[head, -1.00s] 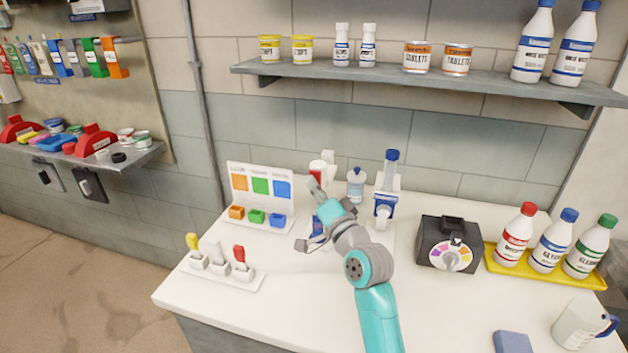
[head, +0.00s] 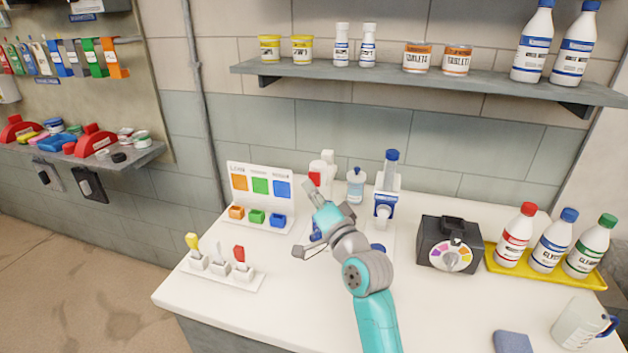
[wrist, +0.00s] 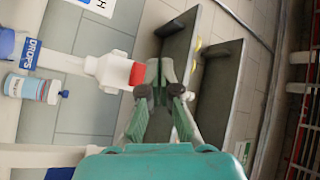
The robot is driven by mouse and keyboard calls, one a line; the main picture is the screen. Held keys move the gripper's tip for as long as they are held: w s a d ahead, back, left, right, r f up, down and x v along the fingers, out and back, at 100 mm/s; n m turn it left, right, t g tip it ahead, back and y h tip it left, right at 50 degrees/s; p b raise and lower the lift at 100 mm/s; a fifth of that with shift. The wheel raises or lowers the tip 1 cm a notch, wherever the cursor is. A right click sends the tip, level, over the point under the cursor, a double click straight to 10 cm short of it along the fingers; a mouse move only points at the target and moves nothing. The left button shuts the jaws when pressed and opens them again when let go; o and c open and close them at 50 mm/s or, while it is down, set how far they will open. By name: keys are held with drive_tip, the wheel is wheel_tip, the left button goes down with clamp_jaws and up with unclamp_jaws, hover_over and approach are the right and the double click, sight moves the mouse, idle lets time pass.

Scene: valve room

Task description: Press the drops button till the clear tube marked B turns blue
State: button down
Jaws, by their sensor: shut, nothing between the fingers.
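A white dispenser with a red end (wrist: 137,73) stands upright at the back of the counter; its red part shows in the head view (head: 316,168). A blue DROPS label (wrist: 31,53) is near it in the wrist view. My gripper (head: 311,189) is shut and empty, in front of the dispenser in the head view. In the wrist view its closed fingers (wrist: 165,68) are close beside the red end; I cannot tell whether they touch. No tube marked B can be made out; my arm covers part of that area.
A blue-capped bottle (head: 355,187) and a blue-labelled dispenser (head: 384,206) stand to the right. A black dial box (head: 448,244) is farther right. A shelf (head: 400,82) hangs above.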

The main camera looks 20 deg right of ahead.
drive_tip(key=shift+s, duration=0.1)
drive_tip(key=shift+s+a, duration=0.75)
drive_tip(key=shift+s, duration=0.25)
drive_tip(key=shift+s+a, duration=0.7)
drive_tip(key=shift+s, duration=0.25)
